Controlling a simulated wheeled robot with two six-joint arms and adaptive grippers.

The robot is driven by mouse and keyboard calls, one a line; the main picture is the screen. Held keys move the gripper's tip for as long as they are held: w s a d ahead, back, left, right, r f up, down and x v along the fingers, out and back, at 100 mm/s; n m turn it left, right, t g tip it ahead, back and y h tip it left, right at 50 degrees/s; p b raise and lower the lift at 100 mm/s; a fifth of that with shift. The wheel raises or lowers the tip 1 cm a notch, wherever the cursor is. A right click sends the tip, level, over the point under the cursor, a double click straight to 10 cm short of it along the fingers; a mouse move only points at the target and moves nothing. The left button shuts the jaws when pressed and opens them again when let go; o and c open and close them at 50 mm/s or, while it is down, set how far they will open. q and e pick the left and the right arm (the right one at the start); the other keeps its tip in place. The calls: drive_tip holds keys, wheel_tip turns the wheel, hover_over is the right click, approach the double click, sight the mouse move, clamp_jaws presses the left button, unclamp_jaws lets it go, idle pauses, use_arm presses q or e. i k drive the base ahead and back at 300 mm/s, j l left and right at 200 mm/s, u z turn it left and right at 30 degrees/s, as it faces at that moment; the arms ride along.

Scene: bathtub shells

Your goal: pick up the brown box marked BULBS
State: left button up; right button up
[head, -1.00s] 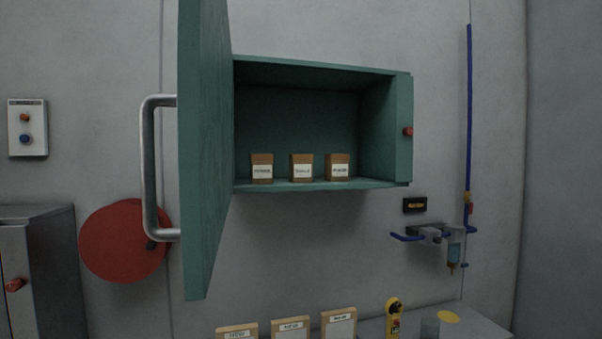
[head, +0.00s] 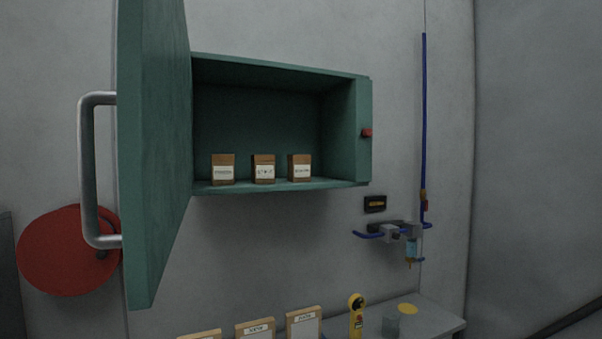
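Three small brown boxes with white labels stand upright in a row on the floor of an open green wall cabinet (head: 345,130). They are the left box (head: 223,160), the middle box (head: 263,160) and the right box (head: 299,160). The label print is too small and blurred to tell which one reads BULBS. Neither of my grippers shows in the head view.
The cabinet door (head: 155,150) stands open at the left, its metal handle (head: 88,170) sticking out. A red disc (head: 60,255) is at left.

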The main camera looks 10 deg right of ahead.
sight(299, 166)
drive_tip(key=z, duration=0.65)
drive_tip(key=i+j+z, duration=0.1)
drive_tip(key=z, duration=1.25)
drive_tip(key=j+z, duration=0.15)
drive_tip(key=z, duration=0.55)
drive_tip(key=j+z, duration=0.1)
drive_tip(key=z, duration=0.55)
drive_tip(key=j+z, duration=0.1)
drive_tip(key=z, duration=1.25)
drive_tip(key=k+z, duration=0.1)
drive_tip(key=z, duration=0.6)
drive_tip(key=k+j+z, duration=0.1)
drive_tip(key=z, duration=0.2)
drive_tip(key=k+j+z, duration=0.1)
drive_tip(key=z, duration=0.2)
drive_tip(key=u, duration=0.55)
drive_tip(key=k+u, duration=0.1)
drive_tip(key=u, duration=0.5)
drive_tip(key=j+u, duration=0.15)
drive_tip(key=u, duration=0.4)
drive_tip(key=k+j+u, duration=0.1)
drive_tip(key=u, duration=0.5)
drive_tip(key=j+u, duration=0.1)
drive_tip(key=u, duration=0.45)
drive_tip(key=j+u, duration=0.1)
drive_tip(key=u, duration=0.5)
drive_tip(key=j+u, duration=0.1)
drive_tip(key=u, duration=0.45)
drive_tip(key=j+u, duration=0.1)
drive_tip(key=u, duration=0.5)
